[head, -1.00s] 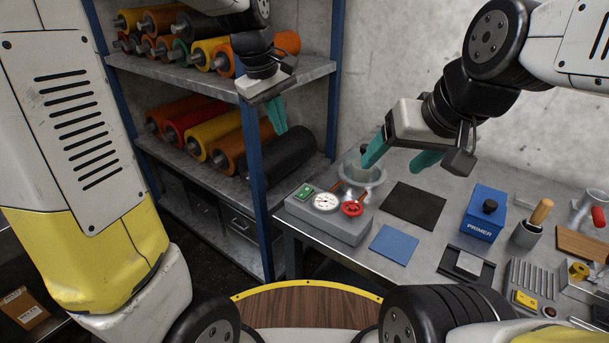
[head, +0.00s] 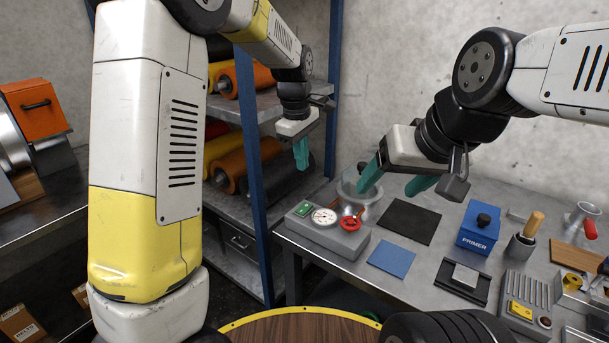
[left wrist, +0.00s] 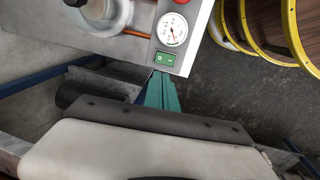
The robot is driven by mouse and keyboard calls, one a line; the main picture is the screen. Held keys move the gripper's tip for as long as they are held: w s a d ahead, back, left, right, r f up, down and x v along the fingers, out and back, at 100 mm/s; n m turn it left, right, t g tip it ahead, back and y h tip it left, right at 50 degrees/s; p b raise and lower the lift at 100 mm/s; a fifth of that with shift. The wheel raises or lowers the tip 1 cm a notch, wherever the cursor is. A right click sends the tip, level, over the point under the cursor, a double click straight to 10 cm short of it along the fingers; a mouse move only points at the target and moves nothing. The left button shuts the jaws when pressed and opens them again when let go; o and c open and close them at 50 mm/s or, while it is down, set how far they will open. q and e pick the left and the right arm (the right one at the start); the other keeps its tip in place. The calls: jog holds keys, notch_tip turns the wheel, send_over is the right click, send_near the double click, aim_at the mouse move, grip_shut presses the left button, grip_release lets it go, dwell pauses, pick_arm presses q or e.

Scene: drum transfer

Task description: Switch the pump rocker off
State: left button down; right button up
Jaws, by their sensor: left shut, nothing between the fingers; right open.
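The pump is a grey box (head: 340,241) at the left end of the metal table. On its top are a green rocker (head: 302,208), a round white gauge (head: 324,216) and a red knob (head: 349,223). The green rocker also shows in the left wrist view (left wrist: 165,59), just beyond the fingertips. My left gripper (head: 301,166) is shut and empty, pointing down above the rocker and apart from it. Its teal fingers show in the left wrist view (left wrist: 161,78). My right gripper (head: 394,188) is open and empty above the table, near a glass chamber (head: 358,187).
A shelf with several coloured rollers (head: 238,162) and a blue post (head: 257,215) stands left of the table.

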aim_at(306, 206)
pick_arm(q)
jog(key=f, duration=0.4)
jog(key=w+f, duration=0.1)
jog(key=f, duration=0.3)
jog(key=d+f, duration=0.1)
jog(key=f, duration=0.4)
jog(key=shift+w+f, duration=0.1)
jog(key=shift+w, duration=0.15)
jog(key=shift+w+d+f, duration=0.1)
jog(key=shift+d+f, duration=0.05)
jog(key=shift+f, duration=0.15)
jog(key=shift+s+g+y, duration=0.2)
jog(key=shift+g+y, duration=0.1)
